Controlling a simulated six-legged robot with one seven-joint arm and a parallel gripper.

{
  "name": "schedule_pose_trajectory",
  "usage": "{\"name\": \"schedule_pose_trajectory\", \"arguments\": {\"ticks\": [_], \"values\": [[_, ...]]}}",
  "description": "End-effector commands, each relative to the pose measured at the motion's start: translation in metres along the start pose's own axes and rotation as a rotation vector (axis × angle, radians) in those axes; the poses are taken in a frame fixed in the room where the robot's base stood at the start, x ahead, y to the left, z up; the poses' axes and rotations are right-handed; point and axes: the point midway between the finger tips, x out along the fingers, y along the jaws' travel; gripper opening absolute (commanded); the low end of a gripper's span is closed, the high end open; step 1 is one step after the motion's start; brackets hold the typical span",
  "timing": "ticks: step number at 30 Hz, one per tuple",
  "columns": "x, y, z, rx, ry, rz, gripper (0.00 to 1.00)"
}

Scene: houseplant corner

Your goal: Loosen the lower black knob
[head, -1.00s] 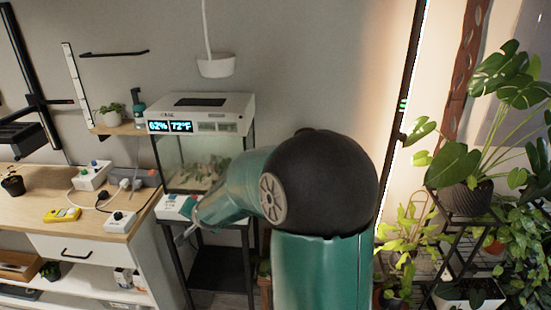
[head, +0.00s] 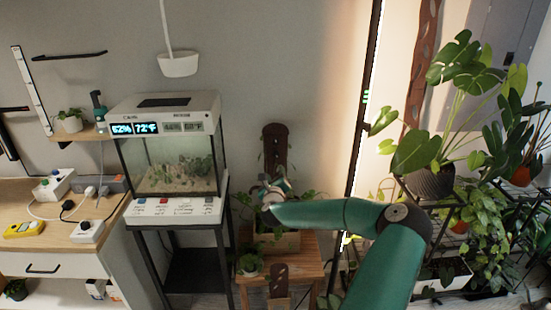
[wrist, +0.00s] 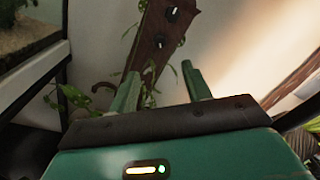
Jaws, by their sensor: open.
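A dark brown slatted board (head: 275,146) stands upright behind a planter on a small wooden stool in the head view. In the wrist view the board (wrist: 150,55) runs up between and beyond my fingers. It carries small dark knobs: an upper one (wrist: 172,14) near the top edge and a lower one (wrist: 160,42) below it. My gripper (wrist: 160,86) is open and empty, its two green fingers apart and short of the knobs. In the head view my gripper (head: 270,188) is in front of the board's lower part and hides it, so the knobs cannot be made out there.
A glass terrarium (head: 175,165) on a black stand is left of my gripper. The wooden stool (head: 300,268) holds a planter and a small potted plant (head: 250,262). A plant rack with a large monstera (head: 420,150) stands at the right. Leaves and stems hang beside the board.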

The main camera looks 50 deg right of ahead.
Motion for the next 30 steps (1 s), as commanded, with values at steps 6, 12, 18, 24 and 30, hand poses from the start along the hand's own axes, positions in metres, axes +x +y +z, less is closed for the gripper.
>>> {"name": "schedule_pose_trajectory", "arguments": {"ticks": [6, 12, 18, 24, 30], "values": [[0.028, 0.001, 0.000, 0.001, 0.000, 0.000, 0.49], [0.065, 0.001, 0.001, -0.002, -0.001, 0.000, 0.49], [0.099, 0.001, 0.001, -0.002, -0.001, 0.001, 0.49], [0.125, 0.001, 0.001, -0.003, -0.002, 0.002, 0.49], [0.135, 0.001, 0.001, -0.004, -0.001, 0.003, 0.49]]}}
